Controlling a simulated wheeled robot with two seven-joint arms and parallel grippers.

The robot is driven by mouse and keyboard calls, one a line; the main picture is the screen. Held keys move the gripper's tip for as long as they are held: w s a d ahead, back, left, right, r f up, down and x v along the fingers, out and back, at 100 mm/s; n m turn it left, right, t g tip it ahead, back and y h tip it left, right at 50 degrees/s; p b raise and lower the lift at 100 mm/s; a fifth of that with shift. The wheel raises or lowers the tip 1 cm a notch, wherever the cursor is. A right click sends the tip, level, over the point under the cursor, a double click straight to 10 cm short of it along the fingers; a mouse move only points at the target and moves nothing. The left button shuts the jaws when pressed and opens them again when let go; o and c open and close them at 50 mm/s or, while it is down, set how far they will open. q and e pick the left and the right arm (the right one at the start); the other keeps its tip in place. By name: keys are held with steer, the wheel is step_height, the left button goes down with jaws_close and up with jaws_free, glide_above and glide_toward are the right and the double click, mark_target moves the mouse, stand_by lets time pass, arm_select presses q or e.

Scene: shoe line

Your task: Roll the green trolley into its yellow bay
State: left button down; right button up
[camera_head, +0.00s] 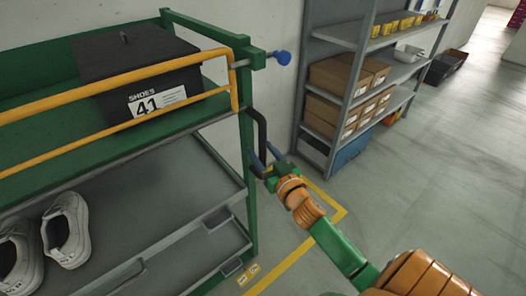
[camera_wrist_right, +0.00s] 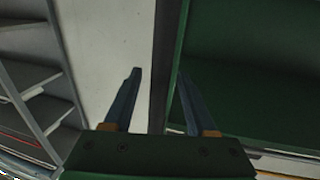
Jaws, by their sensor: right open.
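The green trolley (camera_head: 251,215) fills the left of the head view, with a yellow rail and grey lower shelves. Its black upright handle (camera_head: 262,132) is on the near-right post; in the right wrist view a dark upright bar (camera_wrist_right: 160,60) stands between the fingers. My right gripper (camera_head: 262,164) is at the lower part of this handle, its blue fingers (camera_wrist_right: 160,95) open on either side; I cannot tell whether either touches it. The yellow bay line (camera_head: 283,268) runs on the floor right of the trolley, with a corner. The trolley's wheels are hidden. My left gripper is out of view.
A black shoe box (camera_head: 135,65) marked 41 sits on the trolley's top, and white sneakers (camera_head: 68,230) lie on a lower shelf. A grey rack (camera_head: 343,100) with brown boxes stands against the wall behind. The floor (camera_head: 440,165) at right is clear.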

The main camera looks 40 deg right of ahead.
jaws_close()
stand_by(1.4)
